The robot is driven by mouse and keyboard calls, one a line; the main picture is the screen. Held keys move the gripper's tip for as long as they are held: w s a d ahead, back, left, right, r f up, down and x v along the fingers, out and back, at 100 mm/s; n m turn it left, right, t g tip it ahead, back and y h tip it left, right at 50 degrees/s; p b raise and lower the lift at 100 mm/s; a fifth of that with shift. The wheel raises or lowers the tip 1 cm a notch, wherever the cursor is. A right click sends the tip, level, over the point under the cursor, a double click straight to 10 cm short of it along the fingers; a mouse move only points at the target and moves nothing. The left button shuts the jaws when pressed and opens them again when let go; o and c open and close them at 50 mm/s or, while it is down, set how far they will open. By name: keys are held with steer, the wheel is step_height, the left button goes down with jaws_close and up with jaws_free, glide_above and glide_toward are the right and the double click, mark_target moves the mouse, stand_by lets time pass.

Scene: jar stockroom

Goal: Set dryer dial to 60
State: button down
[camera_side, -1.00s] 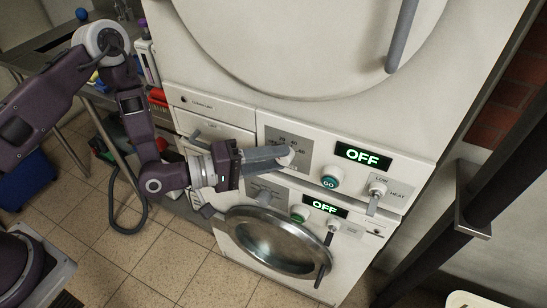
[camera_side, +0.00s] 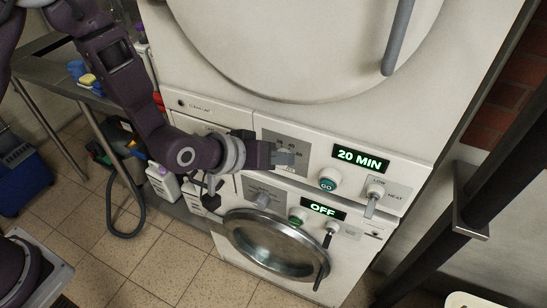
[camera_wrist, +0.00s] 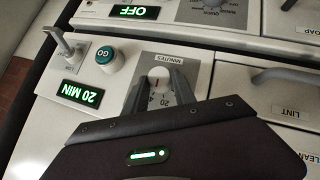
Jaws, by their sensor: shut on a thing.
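The upper dryer's dial (camera_wrist: 158,76) is a pale round knob on a grey plate marked MINUTES in the wrist view. My gripper (camera_wrist: 157,84) has its two grey fingers shut on it, one on each side. In the side view my gripper (camera_side: 285,158) reaches the same plate and hides the dial and most of its numbers. The upper display (camera_side: 361,159) reads 20 MIN in green; it also shows upside down in the wrist view (camera_wrist: 82,95). The number 20 shows near the fingers in the wrist view; other marks are partly hidden.
Right of the dial are the teal GO button (camera_side: 328,180) and the HEAT lever (camera_side: 373,197). The lint drawer handle (camera_wrist: 285,76) is beside the dial plate.

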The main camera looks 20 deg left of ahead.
steer(key=shift+d+f+m+t+y, duration=0.1)
steer(key=shift+d+m+y, duration=0.25)
steer(key=shift+m+y, duration=1.05)
steer(key=shift+d+f+m+t+y, duration=0.1)
steer(key=shift+d+m+y, duration=0.35)
steer(key=shift+y, duration=1.7)
steer(key=shift+d+m+t+y, duration=0.1)
steer(key=shift+d+m+y, duration=0.1)
steer(key=shift+m+y, duration=1.25)
steer(key=shift+y, duration=0.5)
steer(key=c, duration=1)
jaws_free()
steer(key=shift+c, duration=0.2)
steer(key=v, duration=0.7)
